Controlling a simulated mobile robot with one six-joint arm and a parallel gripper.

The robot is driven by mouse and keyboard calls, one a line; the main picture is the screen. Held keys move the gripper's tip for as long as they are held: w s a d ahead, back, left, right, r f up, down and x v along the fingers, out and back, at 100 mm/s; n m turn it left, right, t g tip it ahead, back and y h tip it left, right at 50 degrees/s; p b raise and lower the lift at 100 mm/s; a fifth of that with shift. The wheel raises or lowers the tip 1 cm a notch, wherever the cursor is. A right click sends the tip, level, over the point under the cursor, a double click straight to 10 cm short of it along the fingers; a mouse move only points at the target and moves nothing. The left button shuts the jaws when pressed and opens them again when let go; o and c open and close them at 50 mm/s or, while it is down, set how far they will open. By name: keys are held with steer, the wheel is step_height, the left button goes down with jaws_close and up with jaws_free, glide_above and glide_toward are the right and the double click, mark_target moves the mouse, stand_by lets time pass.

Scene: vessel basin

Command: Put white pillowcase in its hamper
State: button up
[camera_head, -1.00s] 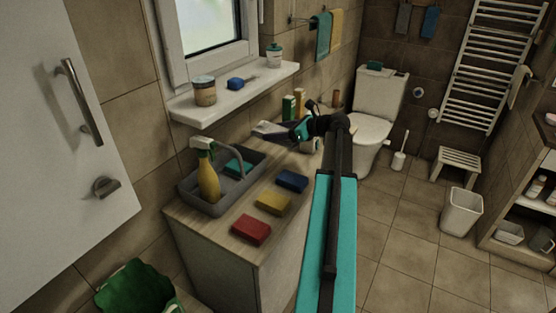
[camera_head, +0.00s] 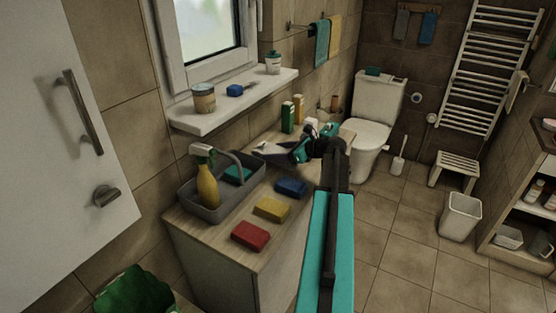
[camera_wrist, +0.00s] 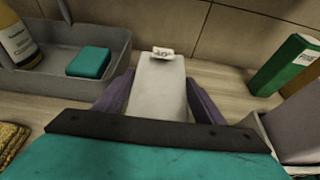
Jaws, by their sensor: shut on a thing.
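A pale, whitish flat piece (camera_wrist: 160,100) with a small printed white tag at its far end lies between my fingers in the wrist view. It looks like the folded white pillowcase. My gripper (camera_wrist: 160,79) is shut on it, with one dark purple finger along each side. In the head view my gripper (camera_head: 268,150) is low over the wooden counter, beyond the grey caddy. Whether the cloth touches the counter I cannot tell. No hamper can be made out for sure.
A grey caddy (camera_head: 213,214) holds a yellow spray bottle and a teal sponge. Red, yellow and blue sponges lie on the counter (camera_head: 225,238). A green-and-white carton (camera_wrist: 285,65) and a grey container edge (camera_wrist: 262,128) are at right. A white bin (camera_head: 460,217) stands on the floor.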

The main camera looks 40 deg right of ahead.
steer(key=shift+f+p, duration=0.3)
steer(key=shift+f, duration=1.5)
steer(key=shift+f, duration=0.15)
steer(key=o, duration=1.3)
steer(key=b+v, duration=0.2)
steer(key=v, duration=1)
steer(key=shift+s, duration=0.1)
steer(key=shift+c, duration=1.2)
